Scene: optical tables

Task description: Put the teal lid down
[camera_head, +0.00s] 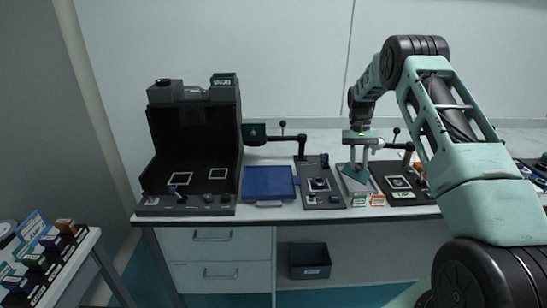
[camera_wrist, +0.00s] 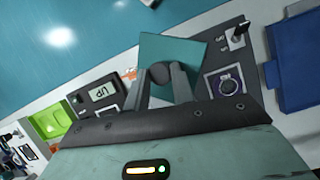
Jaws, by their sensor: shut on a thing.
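The teal lid (camera_head: 355,173) is a flat square plate with a dark round knob. My gripper (camera_head: 358,164) is shut on that knob, with the plate below the fingers, over the right part of the table. In the wrist view the lid (camera_wrist: 188,50) shows beyond the fingers, and my gripper (camera_wrist: 163,80) has the knob between its two fingertips. A pale, light-edged area (camera_head: 351,186) lies under the lid in the head view. I cannot tell whether the lid touches it or hangs just above, since the plate hides part of it.
A blue tray (camera_head: 268,183) lies left of a dark plate device (camera_head: 320,198). Another dark device (camera_head: 400,196) stands right of the lid. Small green and orange blocks (camera_head: 377,200) sit near the front edge. A tall black open housing (camera_head: 190,145) stands at the left.

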